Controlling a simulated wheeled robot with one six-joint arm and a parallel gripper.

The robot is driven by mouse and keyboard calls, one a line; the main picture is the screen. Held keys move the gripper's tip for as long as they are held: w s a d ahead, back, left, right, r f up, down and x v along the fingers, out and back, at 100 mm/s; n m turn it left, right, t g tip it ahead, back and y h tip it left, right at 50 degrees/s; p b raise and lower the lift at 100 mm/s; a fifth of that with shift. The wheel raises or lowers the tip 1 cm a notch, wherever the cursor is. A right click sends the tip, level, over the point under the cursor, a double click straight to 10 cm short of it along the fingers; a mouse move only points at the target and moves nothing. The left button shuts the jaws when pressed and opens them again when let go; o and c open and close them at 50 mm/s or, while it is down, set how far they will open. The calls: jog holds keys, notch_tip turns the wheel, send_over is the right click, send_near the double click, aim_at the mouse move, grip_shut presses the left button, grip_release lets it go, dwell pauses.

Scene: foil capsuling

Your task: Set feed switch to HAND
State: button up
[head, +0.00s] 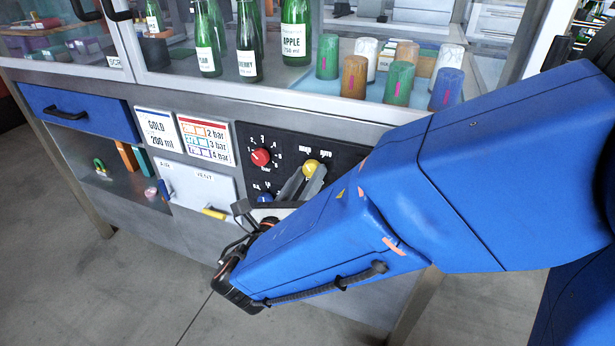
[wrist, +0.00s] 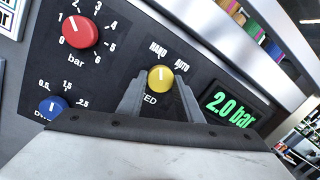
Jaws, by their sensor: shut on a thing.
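The yellow feed switch (wrist: 160,76) is a round knob on the dark control panel, with the labels HAND (wrist: 157,49) and AUTO (wrist: 181,65) above it. A pale mark on the knob points straight up in the wrist view, towards HAND. In the head view the knob (head: 311,168) shows just beyond my fingertips. My gripper (head: 307,180) is shut on the knob, with one finger on each side of it in the wrist view (wrist: 159,88). The fingers partly cover the FEED label below.
A red bar dial (wrist: 80,32) and a blue dial (wrist: 52,107) sit left of the switch. A green 2.0 bar display (wrist: 230,109) is at its right. Bottles (head: 296,30) and coloured capsules (head: 354,76) stand on the shelf above. A yellow-handled vent lever (head: 214,213) is lower left.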

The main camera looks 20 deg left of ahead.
jog(key=shift+n, duration=0.3)
jog(key=o, duration=1)
jog(key=shift+o, duration=0.2)
jog(key=shift+s, duration=0.15)
jog(key=s+a+f, duration=0.1)
jog(key=s+a, duration=0.1)
jog(key=s, duration=1.5)
jog(key=shift+f, duration=0.4)
